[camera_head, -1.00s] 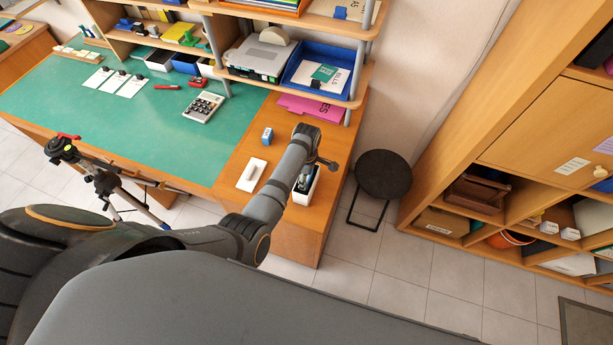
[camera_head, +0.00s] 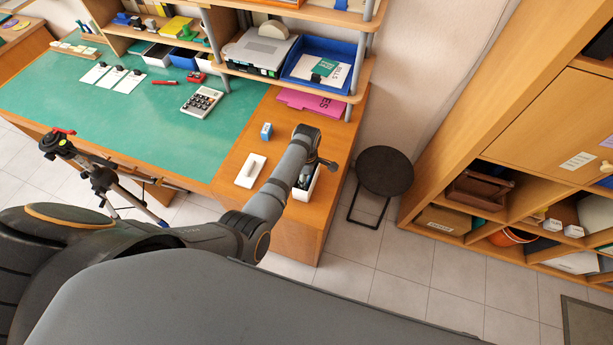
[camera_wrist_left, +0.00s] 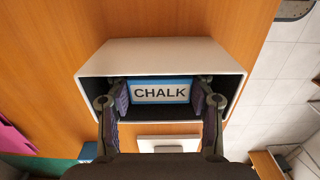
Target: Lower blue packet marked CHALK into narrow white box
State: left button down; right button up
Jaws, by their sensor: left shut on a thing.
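The narrow white box (camera_wrist_left: 160,55) stands open on the wooden desk top, and its dark inside shows in the left wrist view. The blue packet (camera_wrist_left: 160,83) with a white CHALK label is within the box opening. My left gripper (camera_wrist_left: 160,97) is shut on the packet, with one finger at each end, and the fingers reach into the opening. How deep the packet sits is unclear. In the head view my left gripper (camera_head: 304,178) points down into the white box (camera_head: 314,184), and the packet is hidden there. My right gripper is not in view.
A white block with a knob (camera_head: 251,171) and a small blue-and-white item (camera_head: 266,131) lie left of my arm. A pink folder (camera_head: 312,104) lies behind. A dark round stool (camera_head: 384,171) stands beyond the desk's right edge.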

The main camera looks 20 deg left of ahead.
pick_arm(q)
jog(key=shift+f+b, duration=0.3)
jog(key=shift+f, duration=0.25)
jog(key=shift+c, duration=2.1)
grip_release()
jog(key=shift+r, duration=0.1)
notch_tip(320, 180, up, 8)
jog(key=p, duration=0.9)
jog(key=shift+r, duration=0.2)
jog(key=shift+r+p, duration=1)
jog(key=shift+r, duration=0.25)
